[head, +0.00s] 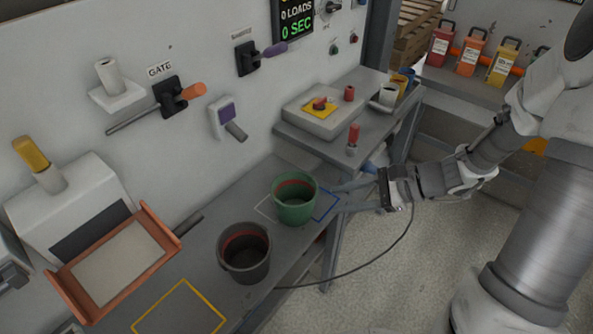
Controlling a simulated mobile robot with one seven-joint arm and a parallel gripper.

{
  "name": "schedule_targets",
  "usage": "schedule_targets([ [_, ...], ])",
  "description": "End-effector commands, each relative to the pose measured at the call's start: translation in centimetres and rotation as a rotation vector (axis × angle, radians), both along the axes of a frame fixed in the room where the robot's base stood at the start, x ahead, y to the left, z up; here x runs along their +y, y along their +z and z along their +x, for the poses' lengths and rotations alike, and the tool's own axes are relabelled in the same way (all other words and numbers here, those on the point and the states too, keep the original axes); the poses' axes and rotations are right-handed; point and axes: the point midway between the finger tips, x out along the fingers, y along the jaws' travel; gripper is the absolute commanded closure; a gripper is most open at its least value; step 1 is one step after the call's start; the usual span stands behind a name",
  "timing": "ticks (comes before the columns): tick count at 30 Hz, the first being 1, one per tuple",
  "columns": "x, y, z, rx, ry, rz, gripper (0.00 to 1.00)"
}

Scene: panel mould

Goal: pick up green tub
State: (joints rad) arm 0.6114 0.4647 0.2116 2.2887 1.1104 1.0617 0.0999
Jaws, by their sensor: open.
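The green tub (294,208) stands upright on the grey bench, partly over a white and blue marked outline. It is open at the top, with a red band showing inside. My gripper (338,199) is open, to the right of the tub, with its two blue-grey fingers pointing left toward the tub's right side. The fingertips are at or very near the tub wall; I cannot tell whether they touch. The space between the fingers looks empty.
A dark grey tub (244,256) stands close to the left of the green one. An orange-edged tray (118,262) sits further left. A raised shelf (300,143) with a grey box is behind. A yellow outline (180,310) on the bench is empty.

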Motion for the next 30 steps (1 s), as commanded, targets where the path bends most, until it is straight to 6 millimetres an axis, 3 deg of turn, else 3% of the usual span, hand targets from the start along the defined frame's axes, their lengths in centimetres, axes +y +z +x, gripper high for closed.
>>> schedule_targets([
  [1,-0.6,-1.6,0.3,0.047,-0.064,0.051,0.58],
  [6,-2.0,-4.5,1.2,0.144,-0.221,0.169,0.58],
  [13,-2.2,-6.2,1.8,0.191,-0.298,0.229,0.58],
  [24,4.2,-9.1,4.4,0.192,-0.295,0.229,0.58],
  [30,6.6,-10.2,5.5,0.192,-0.298,0.228,0.58],
])
